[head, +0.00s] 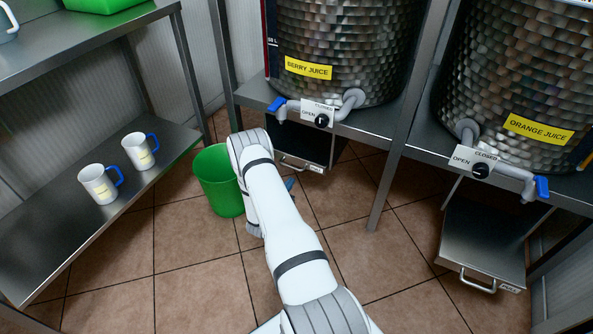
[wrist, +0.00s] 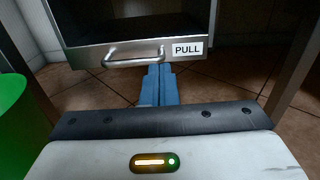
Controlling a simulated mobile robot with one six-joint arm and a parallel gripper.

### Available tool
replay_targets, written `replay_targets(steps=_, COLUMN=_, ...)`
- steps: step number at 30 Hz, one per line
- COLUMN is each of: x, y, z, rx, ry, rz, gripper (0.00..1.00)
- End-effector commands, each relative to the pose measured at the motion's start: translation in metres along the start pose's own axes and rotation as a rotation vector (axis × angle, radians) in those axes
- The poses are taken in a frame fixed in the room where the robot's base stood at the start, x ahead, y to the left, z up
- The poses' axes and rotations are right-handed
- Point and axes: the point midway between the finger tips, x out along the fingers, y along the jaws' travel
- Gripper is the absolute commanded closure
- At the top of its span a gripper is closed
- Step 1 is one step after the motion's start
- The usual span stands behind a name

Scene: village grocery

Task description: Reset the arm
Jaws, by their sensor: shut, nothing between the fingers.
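My white arm reaches forward and down over the tiled floor in the head view. My gripper (wrist: 160,72) shows in the wrist view as blue fingers held together, shut and empty. In the head view only a sliver of its blue shows beside the arm. The fingertips appear just below the front of a metal drawer (wrist: 78,52) with a bar handle (wrist: 133,60) and a PULL label. I cannot tell whether they touch it.
A green bin (head: 219,186) stands left of my arm. Two white mugs (head: 98,184) (head: 140,152) with blue handles are on the left shelf (head: 60,235). The berry juice tank (head: 345,50) and orange juice tank (head: 525,85) stand behind. Another drawer (head: 485,240) is lower right.

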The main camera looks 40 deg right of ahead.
Motion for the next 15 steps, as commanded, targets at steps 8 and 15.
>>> replay_targets(steps=8, x=-0.028, y=-0.001, z=0.000, rx=-0.001, ry=0.000, rz=-0.001, gripper=1.00)
replay_targets(steps=15, x=-0.029, y=-0.001, z=0.007, rx=0.004, ry=-0.002, rz=-0.011, gripper=1.00)
